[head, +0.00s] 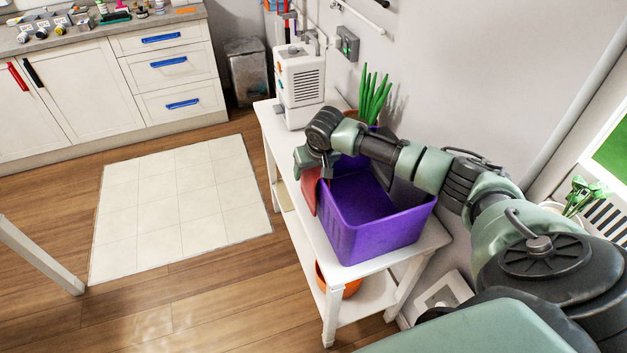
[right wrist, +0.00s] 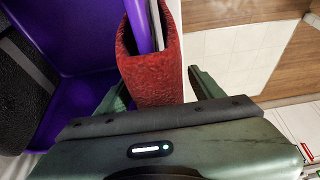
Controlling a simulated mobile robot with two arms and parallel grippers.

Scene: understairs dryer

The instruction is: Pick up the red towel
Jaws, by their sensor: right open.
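The red towel (head: 310,192) is draped over the left rim of the purple basket (head: 372,236) on the white table. In the right wrist view, the red towel (right wrist: 152,68) hangs folded over the purple rim (right wrist: 139,22). My right gripper (head: 310,166) is over that rim, at the towel. In the right wrist view, my right gripper (right wrist: 160,90) is open, with one finger on each side of the towel. The towel's lower part is hidden behind the gripper body there. My left gripper is not in view.
The white table (head: 416,240) also carries a white appliance (head: 301,85) and a green plant (head: 374,98) behind my right arm. An orange pot (head: 350,288) is on its lower shelf. Open floor with a pale tiled patch (head: 180,205) lies to the left.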

